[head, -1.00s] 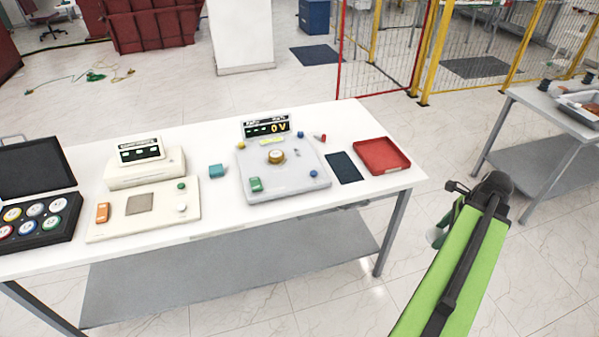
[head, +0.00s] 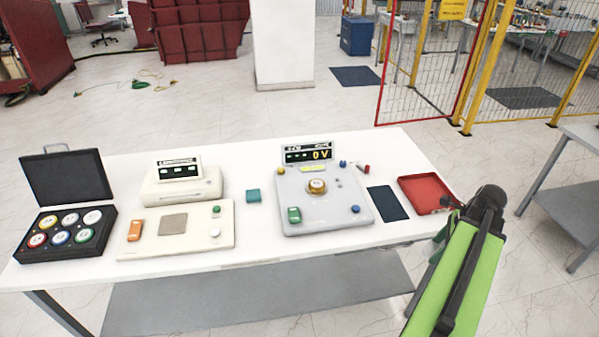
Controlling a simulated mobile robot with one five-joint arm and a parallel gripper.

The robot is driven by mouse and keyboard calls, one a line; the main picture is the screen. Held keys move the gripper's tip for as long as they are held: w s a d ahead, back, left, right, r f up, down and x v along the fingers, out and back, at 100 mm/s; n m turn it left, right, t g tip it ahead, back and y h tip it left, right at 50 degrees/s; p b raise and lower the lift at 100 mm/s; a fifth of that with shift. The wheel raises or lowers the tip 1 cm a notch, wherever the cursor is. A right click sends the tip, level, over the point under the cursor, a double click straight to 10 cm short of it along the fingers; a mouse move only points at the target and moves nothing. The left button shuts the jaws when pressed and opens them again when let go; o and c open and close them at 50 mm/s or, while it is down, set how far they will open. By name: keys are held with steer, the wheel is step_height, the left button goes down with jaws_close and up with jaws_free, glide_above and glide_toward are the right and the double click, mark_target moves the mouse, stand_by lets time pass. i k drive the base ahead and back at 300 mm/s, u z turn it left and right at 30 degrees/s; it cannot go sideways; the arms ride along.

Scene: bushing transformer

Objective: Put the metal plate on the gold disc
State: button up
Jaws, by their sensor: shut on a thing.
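The gold disc (head: 317,187) sits raised in the middle of a light grey instrument panel (head: 345,210) on the white table. Nothing lies on its top. My green and black arm reaches up at the lower right, beside the table's right end. My gripper's jaws cannot be made out; the arm's end hides them. I cannot see a metal plate that is clearly loose. A flat grey-brown square (head: 173,224) lies on the cream device at the left, and I cannot tell whether it is part of that device.
A red tray (head: 425,182) and a dark mat (head: 388,203) lie right of the panel, near my arm. An open black case (head: 62,255) holds coloured discs at the far left. A yellow fence (head: 480,65) stands behind.

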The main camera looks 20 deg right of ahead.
mark_target(317, 183)
steer(key=u, duration=0.2)
steer(key=i, duration=1.05)
steer(key=u, duration=0.15)
